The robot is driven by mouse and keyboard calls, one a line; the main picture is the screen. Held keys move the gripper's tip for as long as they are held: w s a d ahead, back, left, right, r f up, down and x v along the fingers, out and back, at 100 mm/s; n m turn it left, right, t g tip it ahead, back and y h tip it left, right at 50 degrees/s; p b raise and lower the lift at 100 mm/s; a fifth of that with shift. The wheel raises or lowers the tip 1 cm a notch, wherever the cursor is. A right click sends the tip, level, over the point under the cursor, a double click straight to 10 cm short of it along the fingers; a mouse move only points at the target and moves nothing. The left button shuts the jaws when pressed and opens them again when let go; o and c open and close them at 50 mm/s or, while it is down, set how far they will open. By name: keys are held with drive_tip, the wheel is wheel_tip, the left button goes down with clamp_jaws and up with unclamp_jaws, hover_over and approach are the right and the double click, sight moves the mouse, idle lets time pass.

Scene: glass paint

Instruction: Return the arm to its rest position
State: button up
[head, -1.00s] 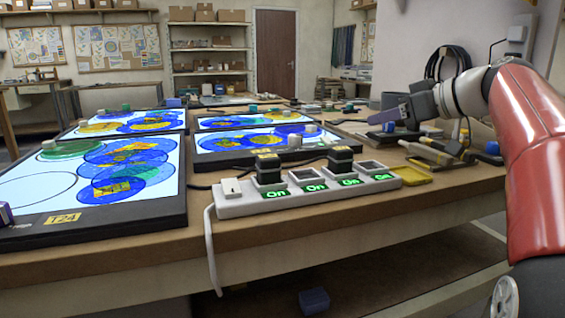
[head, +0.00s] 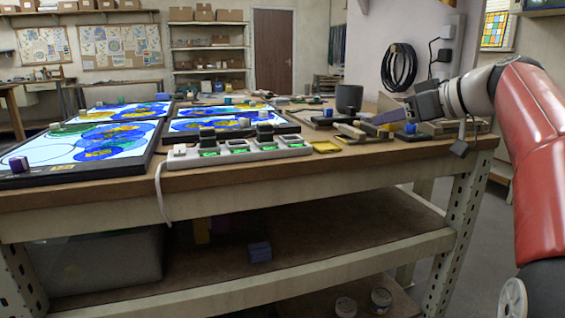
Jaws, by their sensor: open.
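My red arm (head: 535,130) comes in from the right edge of the head view and reaches left. My gripper (head: 384,110) is at its end, above the right part of the workbench (head: 330,165). The gripper points left, and its fingers look apart, with nothing seen between them. Small tools lie below and behind it, and I cannot tell how much clearance there is.
Lit panels with coloured glass circles (head: 100,140) cover the bench's left part. A white power strip (head: 240,150) with a cord hanging over the front edge stands near the middle. A blue block (head: 260,251) sits on the shelf below. Floor shows free at the right.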

drive_tip(key=s+a+f+m+g+h+p, duration=0.1)
drive_tip(key=s+a+f+m+g+h, duration=0.1)
drive_tip(key=s+f, duration=1.2)
drive_tip(key=s+a+f+m+g+h+p, duration=0.1)
drive_tip(key=s+a+f+m+h, duration=0.3)
drive_tip(key=s+f, duration=1)
drive_tip(key=f+m+g+h, duration=0.1)
drive_tip(key=h, duration=0.1)
drive_tip(key=shift+a+f+m+g+h, duration=0.25)
drive_tip(key=shift+a+m+g+h, duration=0.05)
drive_tip(key=shift+a+m, duration=0.1)
